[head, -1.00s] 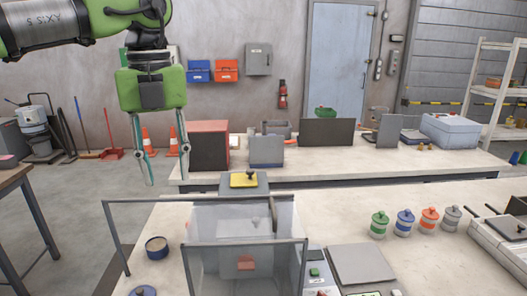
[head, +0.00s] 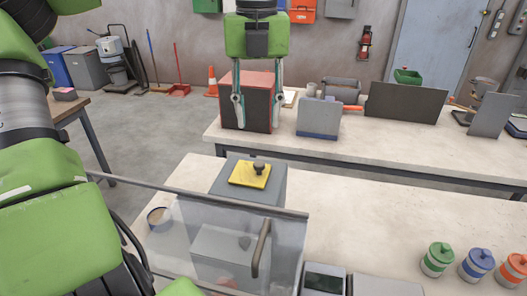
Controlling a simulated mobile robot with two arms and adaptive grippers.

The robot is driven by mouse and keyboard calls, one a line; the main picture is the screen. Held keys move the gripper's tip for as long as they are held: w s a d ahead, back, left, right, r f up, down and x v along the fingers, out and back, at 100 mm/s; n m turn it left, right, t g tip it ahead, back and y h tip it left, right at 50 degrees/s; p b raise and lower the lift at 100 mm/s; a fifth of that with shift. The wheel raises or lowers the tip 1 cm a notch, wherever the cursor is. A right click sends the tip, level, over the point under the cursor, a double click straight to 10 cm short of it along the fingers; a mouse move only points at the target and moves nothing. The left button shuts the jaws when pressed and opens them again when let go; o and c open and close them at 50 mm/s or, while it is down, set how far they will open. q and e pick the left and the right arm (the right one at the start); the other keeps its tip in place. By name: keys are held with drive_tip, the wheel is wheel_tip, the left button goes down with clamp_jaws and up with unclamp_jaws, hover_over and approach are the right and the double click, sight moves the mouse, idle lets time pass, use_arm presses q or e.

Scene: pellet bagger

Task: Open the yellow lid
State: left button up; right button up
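The yellow lid (head: 249,174) with a dark knob (head: 259,167) lies flat on top of a grey box-shaped housing (head: 226,183), behind a clear panel (head: 190,232) with a dark frame and handle. My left gripper (head: 257,126) hangs pointing down, above and beyond the lid in the picture. Its two fingers are spread apart with nothing between them that I can see it holding. It is apart from the lid. My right gripper is not in view.
Several coloured lidded jars (head: 437,259) stand at lower right. A round tin (head: 158,218) stands left of the housing.

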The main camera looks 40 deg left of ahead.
sight(259, 164)
use_arm(q)
wheel_tip(259, 164, down, 10)
drive_tip(key=shift+w+r+p, duration=0.15)
drive_tip(key=shift+p, duration=0.85)
drive_tip(key=shift+f, duration=0.55)
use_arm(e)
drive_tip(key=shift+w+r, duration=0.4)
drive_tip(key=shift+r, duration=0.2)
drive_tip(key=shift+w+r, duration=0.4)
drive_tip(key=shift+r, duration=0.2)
use_arm(q)
clamp_jaws()
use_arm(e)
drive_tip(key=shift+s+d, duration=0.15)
